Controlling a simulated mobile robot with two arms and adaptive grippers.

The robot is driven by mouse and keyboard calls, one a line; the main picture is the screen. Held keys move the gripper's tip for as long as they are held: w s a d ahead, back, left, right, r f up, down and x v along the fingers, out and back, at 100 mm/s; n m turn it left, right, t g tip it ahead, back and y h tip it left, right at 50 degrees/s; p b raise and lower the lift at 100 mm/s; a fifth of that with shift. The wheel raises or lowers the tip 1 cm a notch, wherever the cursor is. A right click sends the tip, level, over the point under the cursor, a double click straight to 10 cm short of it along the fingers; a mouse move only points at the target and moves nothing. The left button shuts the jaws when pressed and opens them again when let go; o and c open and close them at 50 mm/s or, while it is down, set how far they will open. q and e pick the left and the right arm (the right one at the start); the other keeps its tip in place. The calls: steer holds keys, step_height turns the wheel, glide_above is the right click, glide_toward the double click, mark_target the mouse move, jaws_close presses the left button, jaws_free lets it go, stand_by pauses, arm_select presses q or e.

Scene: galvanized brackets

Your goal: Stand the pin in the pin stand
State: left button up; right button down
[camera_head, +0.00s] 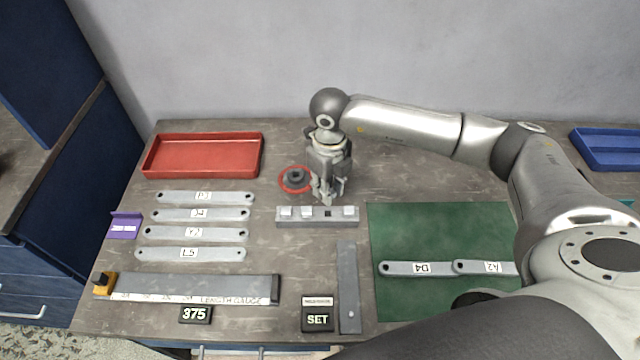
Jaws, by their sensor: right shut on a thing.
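The pin stand appears to be the long grey block (317,223) with pale pads and a dark square spot on its top, in the middle of the table. My right gripper (328,200) points down just behind and above this block, right of centre. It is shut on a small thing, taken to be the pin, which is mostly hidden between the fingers. I cannot tell whether the pin touches the block. My left gripper is not in view.
A red ring with a dark round piece (294,178) sits just left of my right gripper. Grey labelled brackets (204,214), a red tray (203,157) and a length gauge (195,288) lie left. A green mat (440,230) with two brackets lies right, partly under my arm.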

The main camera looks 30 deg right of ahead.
steer(key=shift+f+b, duration=0.65)
steer(key=shift+f, duration=0.65)
steer(key=shift+f+b, duration=0.35)
steer(key=shift+f, duration=0.35)
steer(key=shift+f+b, duration=1.7)
steer(key=shift+b, duration=0.15)
steer(key=c, duration=1.2)
jaws_free()
steer(key=shift+o, duration=0.2)
